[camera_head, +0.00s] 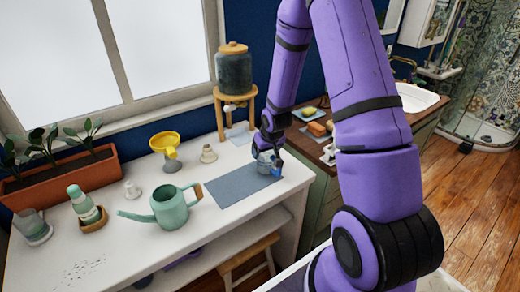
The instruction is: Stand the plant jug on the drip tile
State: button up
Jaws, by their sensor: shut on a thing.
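My gripper (269,158) is at the right end of the white counter, pointing down and shut on a small grey-blue vessel, which looks like the plant jug (265,162). My fingers hide part of it, and its handle or spout is not clear. The vessel looks upright. It is at the upper right corner of a flat grey-blue slab that looks like the drip tile (232,188). I cannot tell whether the vessel touches the slab or is held just above it. The rest of the slab is bare.
A green watering can (171,208) stands left of the slab. Behind are a yellow funnel-like vessel (166,145), a small beige pot (208,154) and a dark dispenser on a wooden stand (248,104). A planter (62,178) and bottle (84,206) stand farther left.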

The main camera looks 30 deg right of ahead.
jog(key=shift+f, duration=0.35)
jog(key=o, duration=1.3)
jog(key=shift+f, duration=0.1)
